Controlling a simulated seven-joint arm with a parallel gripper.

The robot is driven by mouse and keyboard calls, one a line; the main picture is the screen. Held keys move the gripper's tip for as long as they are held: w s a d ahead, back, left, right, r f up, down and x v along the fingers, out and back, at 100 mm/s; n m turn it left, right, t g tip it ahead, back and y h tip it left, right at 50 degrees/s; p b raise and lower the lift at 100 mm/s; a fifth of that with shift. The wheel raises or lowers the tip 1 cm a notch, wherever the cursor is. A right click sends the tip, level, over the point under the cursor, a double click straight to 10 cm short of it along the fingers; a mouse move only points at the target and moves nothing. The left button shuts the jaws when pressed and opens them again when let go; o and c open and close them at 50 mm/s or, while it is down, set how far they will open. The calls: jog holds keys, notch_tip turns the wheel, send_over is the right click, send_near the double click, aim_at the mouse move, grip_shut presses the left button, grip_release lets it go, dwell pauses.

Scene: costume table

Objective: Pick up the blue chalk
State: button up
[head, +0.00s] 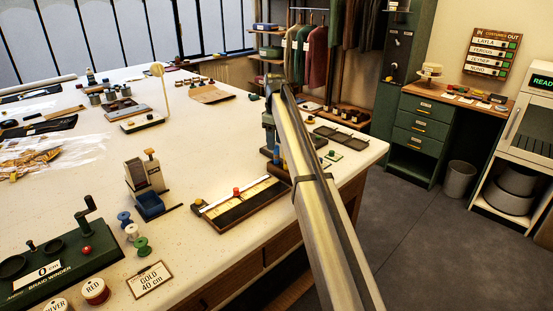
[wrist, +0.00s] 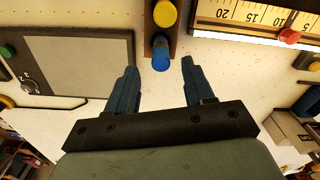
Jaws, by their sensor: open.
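In the wrist view, the blue chalk (wrist: 161,53) is a short blue cylinder at the end of a narrow dark holder (wrist: 151,32), beside a yellow piece (wrist: 165,14). My gripper (wrist: 159,66) is open and empty. Its two fingers point toward the chalk, with the chalk's near end roughly between the fingertips in the picture. I cannot tell the remaining gap in depth. In the head view, my arm hides part of the holder area near the table's right edge, and the chalk is not clear there.
A ruler board (wrist: 260,20) with a red knob (wrist: 290,36) lies to the right in the wrist view. A framed grey panel (wrist: 75,65) lies to the left. In the head view, a small machine with a blue tray (head: 149,205) stands left of the ruler board (head: 240,208).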

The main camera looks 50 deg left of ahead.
aim_at(277, 146)
jog(key=f, duration=0.5)
jog(key=shift+d, duration=0.3)
grip_shut()
